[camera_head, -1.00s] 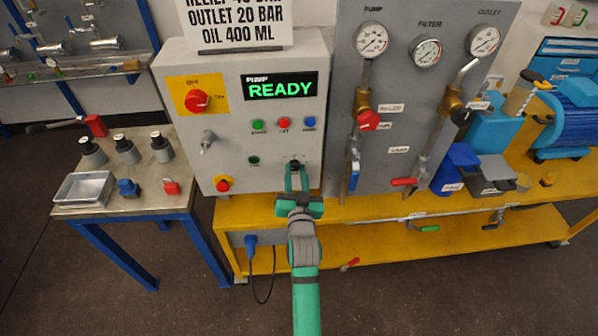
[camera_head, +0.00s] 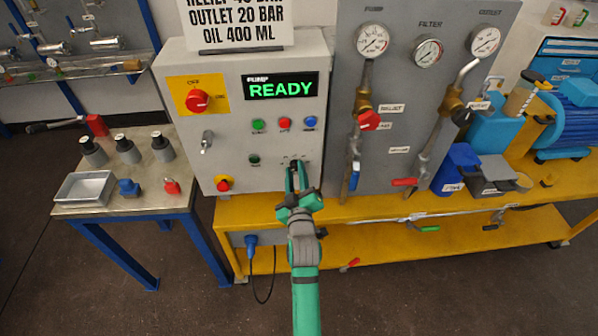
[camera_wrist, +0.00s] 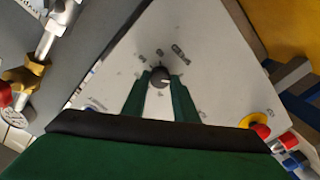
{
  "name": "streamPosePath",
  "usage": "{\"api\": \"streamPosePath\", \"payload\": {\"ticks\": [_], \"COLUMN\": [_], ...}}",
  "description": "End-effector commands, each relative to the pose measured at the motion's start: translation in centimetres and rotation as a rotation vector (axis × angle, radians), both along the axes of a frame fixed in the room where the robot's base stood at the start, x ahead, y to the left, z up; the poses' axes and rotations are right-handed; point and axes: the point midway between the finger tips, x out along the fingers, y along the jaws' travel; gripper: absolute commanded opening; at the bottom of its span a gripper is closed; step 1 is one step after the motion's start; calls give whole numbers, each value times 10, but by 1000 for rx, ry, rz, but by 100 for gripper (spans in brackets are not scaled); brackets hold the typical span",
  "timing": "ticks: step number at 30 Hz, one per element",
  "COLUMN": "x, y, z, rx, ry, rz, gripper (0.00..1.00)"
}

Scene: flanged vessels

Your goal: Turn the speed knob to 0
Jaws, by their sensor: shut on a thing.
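The speed knob (camera_wrist: 159,77) is a small dark round knob with a light pointer mark, on the grey control panel (camera_head: 226,150). In the wrist view it sits between the fingertips, with small scale labels around it that are too blurred to read. My gripper (camera_head: 296,168) is shut on the knob, one green finger on each side; it also shows in the wrist view (camera_wrist: 160,80). In the head view the fingers mostly hide the knob. The display (camera_head: 281,86) above reads READY in green.
A red rotary switch (camera_head: 197,101) on a yellow plate, a key switch (camera_head: 207,141), several coloured buttons and a red emergency button (camera_head: 223,183) share the panel. A grey gauge board (camera_head: 405,130) with valves stands close on the right.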

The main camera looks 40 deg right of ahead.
Motion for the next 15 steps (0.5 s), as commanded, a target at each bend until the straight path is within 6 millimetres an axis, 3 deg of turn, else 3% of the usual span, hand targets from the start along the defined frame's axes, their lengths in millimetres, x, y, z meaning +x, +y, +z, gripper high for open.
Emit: {"api": "streamPosePath", "payload": {"ticks": [15], "x": [-3], "y": [-3], "z": [-2], "rx": [-136], "ry": [88], "rz": [-6], "gripper": [4]}}
